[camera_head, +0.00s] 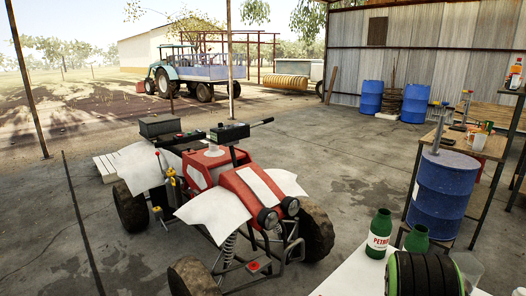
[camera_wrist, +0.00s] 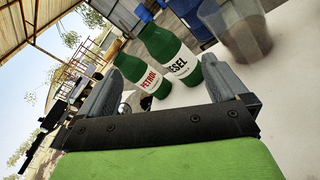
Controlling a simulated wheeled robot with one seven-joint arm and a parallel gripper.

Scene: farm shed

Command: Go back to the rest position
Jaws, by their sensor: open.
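My gripper (camera_wrist: 162,68) shows in the wrist view with its two grey fingers wide apart and nothing held between them. Beyond the fingertips stand two green bottles, the petrol bottle (camera_wrist: 142,76) and the diesel bottle (camera_wrist: 170,54), upright on a white table. In the head view the petrol bottle (camera_head: 378,236) stands at the table's far edge. The diesel bottle (camera_head: 416,238) is partly hidden behind my green and black arm part at the bottom right. My fingers are not clearly visible in the head view.
A see-through cup (camera_wrist: 236,32) stands right of the bottles on the white table (camera_head: 350,276). A red and white quad bike (camera_head: 230,180) is at centre left. A blue barrel (camera_head: 441,195) and a wooden workbench (camera_head: 492,148) are at right. Open concrete floor lies between.

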